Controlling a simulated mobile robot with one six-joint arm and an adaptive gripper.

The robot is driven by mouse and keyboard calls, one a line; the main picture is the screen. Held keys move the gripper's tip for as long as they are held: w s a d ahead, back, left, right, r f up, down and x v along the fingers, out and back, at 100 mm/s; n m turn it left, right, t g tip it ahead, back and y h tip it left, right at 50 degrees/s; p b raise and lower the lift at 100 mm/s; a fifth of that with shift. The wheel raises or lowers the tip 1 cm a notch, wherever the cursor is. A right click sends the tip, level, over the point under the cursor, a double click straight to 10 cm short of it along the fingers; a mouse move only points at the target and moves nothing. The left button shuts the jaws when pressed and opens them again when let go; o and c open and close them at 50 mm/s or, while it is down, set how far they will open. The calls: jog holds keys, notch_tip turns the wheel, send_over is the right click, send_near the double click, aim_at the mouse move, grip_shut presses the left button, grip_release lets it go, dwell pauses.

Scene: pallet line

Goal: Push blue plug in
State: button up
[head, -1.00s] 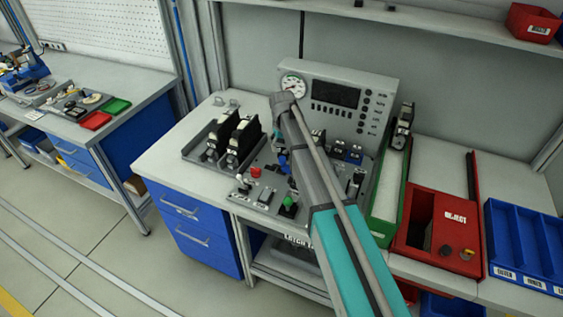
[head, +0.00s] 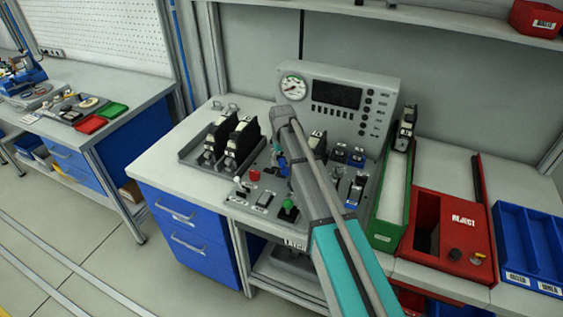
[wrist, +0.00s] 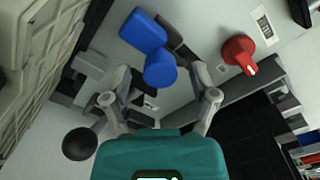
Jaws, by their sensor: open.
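The blue plug (wrist: 160,70) shows in the wrist view as a rounded blue piece, with a second blue block (wrist: 142,31) just beyond it. My gripper (wrist: 160,76) is open, with one finger on each side of the plug. I cannot tell whether either finger touches it. In the head view a small blue piece (head: 283,166) shows at the left edge of my arm, over the grey test panel (head: 271,187). My arm hides most of the gripper there. How deep the plug sits cannot be told.
A red knob (wrist: 239,54) is right of the fingers and a black ball (wrist: 78,144) lower left. The panel carries a green button (head: 289,206) and a red button (head: 254,174). A gauge console (head: 337,95) stands behind, a red reject bin (head: 457,207) to the right.

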grip_shut()
jog(key=shift+s+d, duration=0.3)
jog(key=shift+d, duration=0.45)
jog(key=shift+s+d, duration=0.25)
jog(key=shift+d, duration=0.45)
grip_release()
jog(key=shift+w+a, duration=0.15)
jog(key=shift+a, duration=0.05)
